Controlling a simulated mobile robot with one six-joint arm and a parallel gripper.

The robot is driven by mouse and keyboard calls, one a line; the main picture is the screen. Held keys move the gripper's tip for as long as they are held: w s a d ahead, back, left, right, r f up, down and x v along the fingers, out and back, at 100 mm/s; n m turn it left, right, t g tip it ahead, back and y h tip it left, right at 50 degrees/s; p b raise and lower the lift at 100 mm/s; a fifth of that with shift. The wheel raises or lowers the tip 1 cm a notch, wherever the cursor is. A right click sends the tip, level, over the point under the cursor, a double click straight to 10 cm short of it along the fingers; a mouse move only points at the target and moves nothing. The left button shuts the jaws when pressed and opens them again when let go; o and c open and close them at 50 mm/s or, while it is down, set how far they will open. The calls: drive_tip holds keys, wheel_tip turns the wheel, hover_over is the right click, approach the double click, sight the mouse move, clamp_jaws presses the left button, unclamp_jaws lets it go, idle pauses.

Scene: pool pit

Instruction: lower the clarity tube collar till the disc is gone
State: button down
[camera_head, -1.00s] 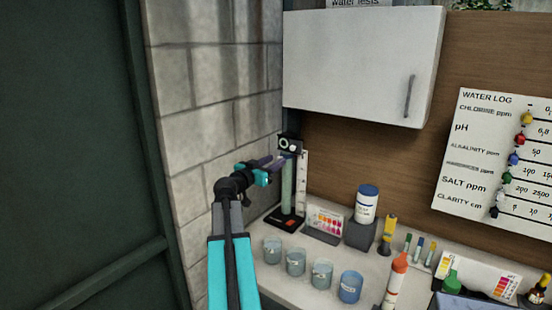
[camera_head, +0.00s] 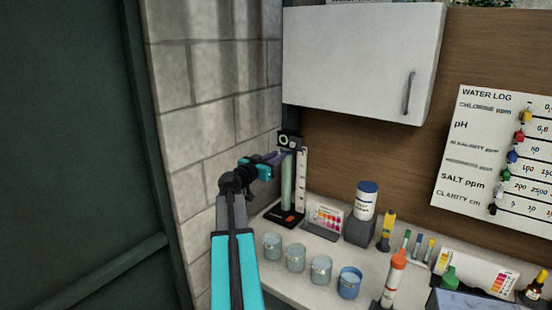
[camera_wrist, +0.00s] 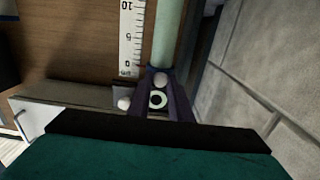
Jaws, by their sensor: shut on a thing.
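The clarity tube (camera_head: 287,182) is a pale green upright cylinder on a black base (camera_head: 281,216) in the corner of the counter. A dark head with a pale ring (camera_head: 285,139) is at its top. My gripper (camera_head: 290,153) reaches the tube's upper end from the left. In the wrist view, my purple jaws (camera_wrist: 161,76) are shut at the collar, on either side of a white knob (camera_wrist: 161,81). A pale ring (camera_wrist: 158,99) shows between them. The collar is mostly hidden by the jaws. I cannot make out the disc inside the tube.
A white scale (camera_head: 302,180) stands beside the tube; its 0 end (camera_wrist: 127,69) is near my jaws. A colour chart (camera_head: 326,217), several beakers (camera_head: 295,257) and a lidded jar (camera_head: 365,202) crowd the counter. A block wall (camera_head: 215,120) is close left; a cabinet (camera_head: 350,60) hangs above.

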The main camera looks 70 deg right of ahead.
sight(284, 164)
drive_tip(key=shift+f, duration=0.1)
wheel_tip(284, 164, down, 5)
drive_tip(key=b, duration=0.6)
drive_tip(key=shift+b, duration=0.4)
drive_tip(key=c, duration=1.6)
unclamp_jaws()
drive_tip(key=shift+c, duration=0.2)
drive_tip(key=shift+a, duration=0.1)
drive_tip(key=b+v, duration=0.3)
drive_tip(key=v, duration=1)
drive_tip(key=shift+a+b, duration=0.35)
drive_tip(key=shift+b, duration=0.05)
drive_tip(key=shift+w, duration=0.1)
